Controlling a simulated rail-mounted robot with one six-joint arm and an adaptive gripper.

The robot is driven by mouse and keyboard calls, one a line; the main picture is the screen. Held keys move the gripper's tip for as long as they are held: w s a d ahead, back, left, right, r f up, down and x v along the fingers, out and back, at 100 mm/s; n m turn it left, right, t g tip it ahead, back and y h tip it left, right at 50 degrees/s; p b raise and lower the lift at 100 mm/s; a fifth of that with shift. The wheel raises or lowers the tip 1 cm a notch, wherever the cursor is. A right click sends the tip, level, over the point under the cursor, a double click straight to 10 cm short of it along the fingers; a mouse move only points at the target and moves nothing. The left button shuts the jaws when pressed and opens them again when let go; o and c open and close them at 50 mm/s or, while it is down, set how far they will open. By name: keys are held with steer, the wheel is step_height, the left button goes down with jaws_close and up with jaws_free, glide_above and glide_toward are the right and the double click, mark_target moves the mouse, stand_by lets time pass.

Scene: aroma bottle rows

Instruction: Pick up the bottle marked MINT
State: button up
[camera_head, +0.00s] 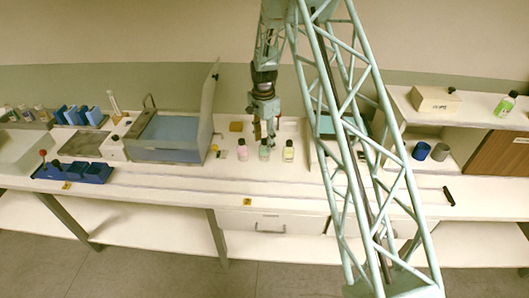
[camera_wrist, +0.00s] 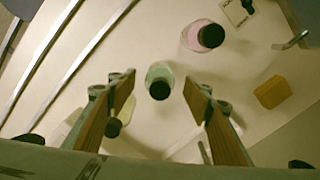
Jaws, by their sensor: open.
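Three small dark-capped bottles stand in a row on the bench: a pink bottle (camera_head: 242,149), a pale green bottle (camera_head: 264,152) and a yellow bottle (camera_head: 289,151). No label is readable, so I cannot tell which says MINT. My gripper (camera_head: 265,133) is over the green bottle. In the wrist view my gripper (camera_wrist: 158,79) is open, and the green bottle (camera_wrist: 158,72) appears between its fingertips, upright. I cannot tell how much height separates them. The pink bottle (camera_wrist: 200,36) is up and right, clear of the fingers. The yellow bottle (camera_wrist: 117,126) is partly hidden by the left finger.
An orange block (camera_wrist: 272,92) lies right of the bottles in the wrist view; it is behind them in the head view (camera_head: 236,127). A bath with a raised lid (camera_head: 170,135) stands to the left. The bench front is clear.

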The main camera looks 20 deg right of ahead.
mark_target(264, 148)
steer(key=shift+f, duration=2.25)
steer(key=shift+c, duration=0.5)
steer(key=c, duration=1)
steer(key=shift+o, duration=0.2)
steer(key=shift+r, duration=0.1)
steer(key=shift+r, duration=1.7)
steer(key=s+a+r+b, duration=0.1)
steer(key=s, duration=1.5)
steer(key=shift+a+r, duration=0.2)
steer(key=shift+a, duration=0.2)
steer(key=shift+w, duration=0.1)
